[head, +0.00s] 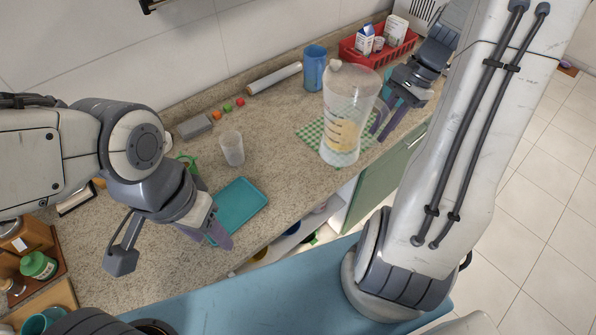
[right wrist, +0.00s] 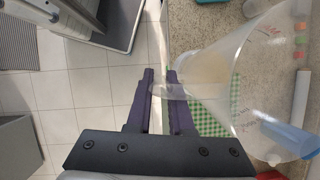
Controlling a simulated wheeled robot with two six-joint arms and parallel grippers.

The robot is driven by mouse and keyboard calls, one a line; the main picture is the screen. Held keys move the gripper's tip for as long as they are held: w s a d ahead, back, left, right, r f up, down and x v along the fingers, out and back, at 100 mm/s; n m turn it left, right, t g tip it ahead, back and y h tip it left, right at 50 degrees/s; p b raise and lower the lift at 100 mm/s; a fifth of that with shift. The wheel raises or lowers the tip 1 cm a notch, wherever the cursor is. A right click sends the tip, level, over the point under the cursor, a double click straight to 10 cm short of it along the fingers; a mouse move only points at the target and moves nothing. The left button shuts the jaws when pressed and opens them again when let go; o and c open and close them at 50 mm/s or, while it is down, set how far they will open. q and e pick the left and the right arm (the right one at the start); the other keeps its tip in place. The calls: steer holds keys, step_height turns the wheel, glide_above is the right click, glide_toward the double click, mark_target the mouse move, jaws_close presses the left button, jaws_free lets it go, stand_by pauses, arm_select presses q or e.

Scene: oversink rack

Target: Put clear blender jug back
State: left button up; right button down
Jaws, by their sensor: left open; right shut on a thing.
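The clear blender jug (head: 343,112) is upright with dark measuring marks and a yellowish area low on its side. It is over the front part of a green checkered cloth (head: 309,131); I cannot tell whether its base touches. My right gripper (head: 383,120) is shut on the jug's handle at its right side. In the right wrist view, the handle (right wrist: 168,91) lies between the purple fingers (right wrist: 161,78), and the jug (right wrist: 228,70) extends to the upper right. My left gripper (head: 214,230) is open and empty near the teal tray (head: 241,203).
A clear cup (head: 231,148) stands left of the cloth. A blue cup (head: 315,68), a paper roll (head: 274,78) and a red basket (head: 381,50) with cartons line the back. The counter's front edge runs close to the jug. Open shelving shows below.

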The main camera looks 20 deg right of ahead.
steer(key=w+a+f+p, duration=0.5)
steer(key=a+f, duration=0.4)
steer(key=f, duration=0.2)
steer(key=shift+w+a+f, duration=0.15)
steer(key=shift+w+a, duration=0.25)
steer(key=shift+w, duration=0.3)
steer(key=shift+f, duration=0.2)
steer(key=c, duration=0.8)
jaws_free()
steer(key=shift+r, duration=0.1)
